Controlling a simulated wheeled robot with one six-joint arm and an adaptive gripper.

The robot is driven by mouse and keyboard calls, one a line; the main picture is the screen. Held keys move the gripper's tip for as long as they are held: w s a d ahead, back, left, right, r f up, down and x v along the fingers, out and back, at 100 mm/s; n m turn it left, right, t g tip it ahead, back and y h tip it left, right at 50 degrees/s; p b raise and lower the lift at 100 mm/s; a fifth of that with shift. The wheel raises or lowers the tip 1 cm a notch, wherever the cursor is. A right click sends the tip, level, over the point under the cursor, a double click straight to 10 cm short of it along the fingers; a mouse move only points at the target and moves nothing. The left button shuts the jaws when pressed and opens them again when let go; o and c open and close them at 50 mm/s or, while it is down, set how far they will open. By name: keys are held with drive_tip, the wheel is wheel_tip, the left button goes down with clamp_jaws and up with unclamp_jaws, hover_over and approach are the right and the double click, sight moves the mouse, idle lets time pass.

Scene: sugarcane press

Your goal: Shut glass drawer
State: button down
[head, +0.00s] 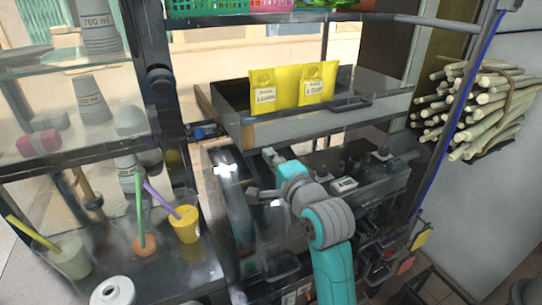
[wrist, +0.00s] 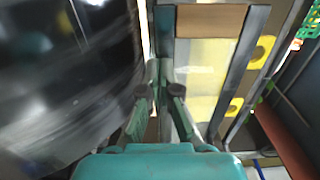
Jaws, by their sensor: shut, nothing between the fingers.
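The glass drawer (head: 300,127) is in the upper middle of the head view. It has a grey framed front with a dark handle (head: 345,104), and its open top shows a dark interior. Two yellow price signs hang by its edge, one of them here (head: 318,84). My gripper (head: 268,155) is just below and in front of the drawer's left part, and I cannot tell whether it touches.
A dark, glossy curved surface (wrist: 60,80) fills the left of the wrist view. Glass shelves with cups (head: 90,105) stand left, with drinks such as a yellow cup (head: 186,224) below. Sugarcane stalks (head: 475,105) hang right beyond a post. A dark counter (head: 365,175) lies below the drawer.

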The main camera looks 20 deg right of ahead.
drive_tip(key=w, duration=1.4)
drive_tip(key=shift+a, duration=0.25)
